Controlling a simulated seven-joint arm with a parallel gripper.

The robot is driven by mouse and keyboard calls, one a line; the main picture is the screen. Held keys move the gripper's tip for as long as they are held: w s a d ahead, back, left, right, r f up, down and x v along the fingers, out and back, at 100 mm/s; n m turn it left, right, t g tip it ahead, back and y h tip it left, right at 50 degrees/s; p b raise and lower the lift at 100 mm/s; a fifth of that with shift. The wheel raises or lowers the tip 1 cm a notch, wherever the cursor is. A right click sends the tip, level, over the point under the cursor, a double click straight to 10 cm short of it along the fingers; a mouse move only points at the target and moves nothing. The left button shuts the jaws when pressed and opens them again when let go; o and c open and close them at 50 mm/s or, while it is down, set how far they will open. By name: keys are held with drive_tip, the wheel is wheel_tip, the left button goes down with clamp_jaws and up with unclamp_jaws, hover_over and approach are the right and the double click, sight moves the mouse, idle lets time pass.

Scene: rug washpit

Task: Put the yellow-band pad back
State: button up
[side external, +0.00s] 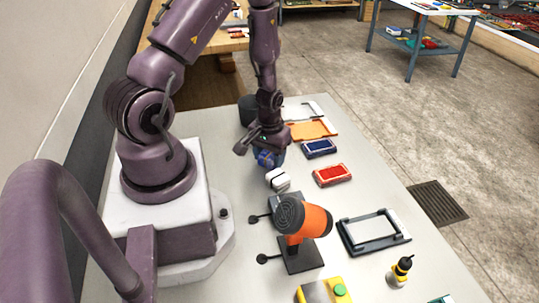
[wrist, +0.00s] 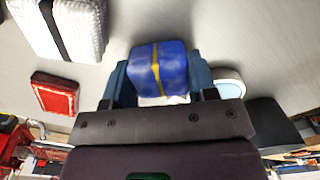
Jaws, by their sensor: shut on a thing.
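The yellow-band pad (wrist: 172,68) is a blue block with a yellow band around it. In the wrist view it sits between the two blue-grey fingers of my gripper (wrist: 162,82), which is shut on it. In the side external view the blue pad (side external: 266,159) shows under my gripper (side external: 262,152), above the middle of the table; I cannot tell whether it touches anything below. A white pad with a black band (side external: 278,180) lies just in front of it and also shows large at the upper left of the wrist view (wrist: 80,28).
A dark blue block (side external: 319,148) and a red block (side external: 332,174) lie to the right. Orange (side external: 312,130) and dark (side external: 347,236) frames lie on the table (side external: 400,280). An orange tool (side external: 314,220) stands in front. A dark round container (side external: 247,109) is behind my gripper.

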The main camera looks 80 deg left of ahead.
drive_tip(key=shift+f, duration=0.1)
drive_tip(key=o, duration=0.8)
drive_tip(key=shift+o, duration=0.2)
wheel_tip(320, 180, up, 12)
wheel_tip(320, 180, up, 8)
drive_tip(key=f+m+t, duration=0.1)
drive_tip(key=m, duration=0.1)
hover_over(270, 154)
drive_tip(key=w+d, duration=0.2)
drive_tip(key=d, duration=0.2)
drive_tip(key=s+d+r+m+t, duration=0.2)
drive_tip(key=s+d+r+m, duration=0.1)
drive_tip(key=d+r, duration=0.3)
drive_tip(key=s+d+r+m+t, duration=0.2)
drive_tip(key=s+d+r+m, duration=0.1)
drive_tip(key=d+r, duration=0.4)
wheel_tip(270, 154, up, 3)
drive_tip(key=shift+s+f+m+t, duration=0.2)
drive_tip(key=shift+s+m+t, duration=0.1)
drive_tip(key=shift+m, duration=0.2)
